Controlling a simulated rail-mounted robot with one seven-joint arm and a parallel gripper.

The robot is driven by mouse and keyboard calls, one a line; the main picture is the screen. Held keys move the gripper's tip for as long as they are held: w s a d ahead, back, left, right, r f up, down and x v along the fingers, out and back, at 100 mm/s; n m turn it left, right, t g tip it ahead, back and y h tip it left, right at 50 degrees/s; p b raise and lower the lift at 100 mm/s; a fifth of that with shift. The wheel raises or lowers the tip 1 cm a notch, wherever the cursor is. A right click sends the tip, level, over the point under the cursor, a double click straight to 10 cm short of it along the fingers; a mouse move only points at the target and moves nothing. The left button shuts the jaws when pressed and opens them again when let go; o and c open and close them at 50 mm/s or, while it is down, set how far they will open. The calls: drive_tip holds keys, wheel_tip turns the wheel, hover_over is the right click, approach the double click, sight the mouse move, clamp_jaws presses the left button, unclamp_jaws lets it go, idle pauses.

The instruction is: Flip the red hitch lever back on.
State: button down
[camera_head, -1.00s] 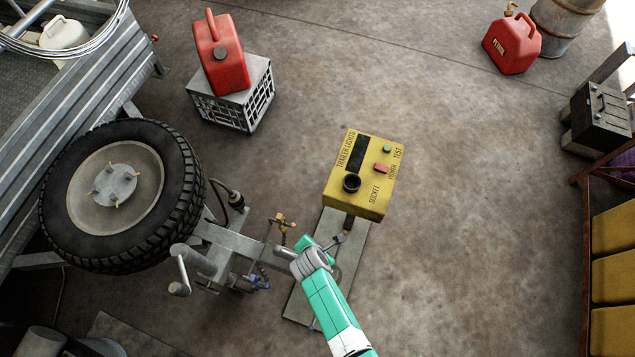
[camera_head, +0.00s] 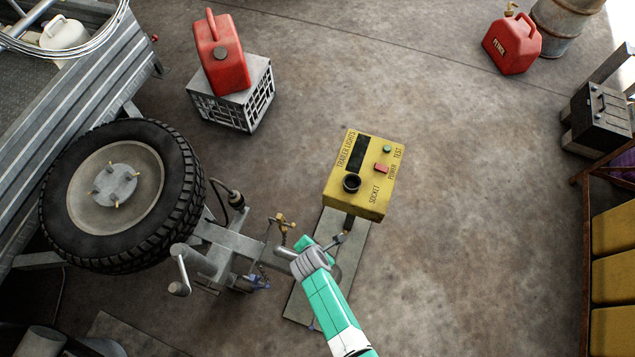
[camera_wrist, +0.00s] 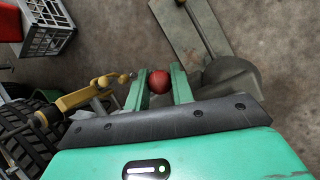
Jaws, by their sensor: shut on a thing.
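The red hitch lever's round red knob (camera_wrist: 158,82) shows in the wrist view between the two green fingers of my gripper (camera_wrist: 159,74). The fingers are shut on it, one on each side. The lever's shaft below the knob is hidden by the gripper body. In the head view my green and white arm reaches up to the front of the trailer hitch (camera_head: 232,243). There the arm covers the red knob, and my fingertips cannot be made out.
A yellow trailer lights box (camera_head: 372,200) stands just beyond my arm on a grey plate (camera_head: 300,303). A brass-coloured fitting (camera_wrist: 80,99) sits close left of my fingers. A tyre (camera_head: 188,200) is left of the hitch.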

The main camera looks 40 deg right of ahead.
drive_tip(key=shift+s+a+f, duration=0.25)
drive_tip(key=shift+s+f, duration=0.05)
drive_tip(key=shift+f, duration=0.1)
drive_tip(key=c, duration=1.5)
unclamp_jaws()
drive_tip(key=shift+o, duration=1.3)
drive_tip(key=shift+s+a, duration=0.1)
drive_tip(key=shift+a, duration=0.25)
drive_tip(key=shift+w+d+r, duration=0.2)
drive_tip(key=shift+r, duration=0.1)
drive_tip(key=p+v, duration=0.4)
drive_tip(key=v, duration=0.3)
drive_tip(key=shift+s+a+r+p, duration=0.1)
drive_tip(key=shift+r+p, duration=0.2)
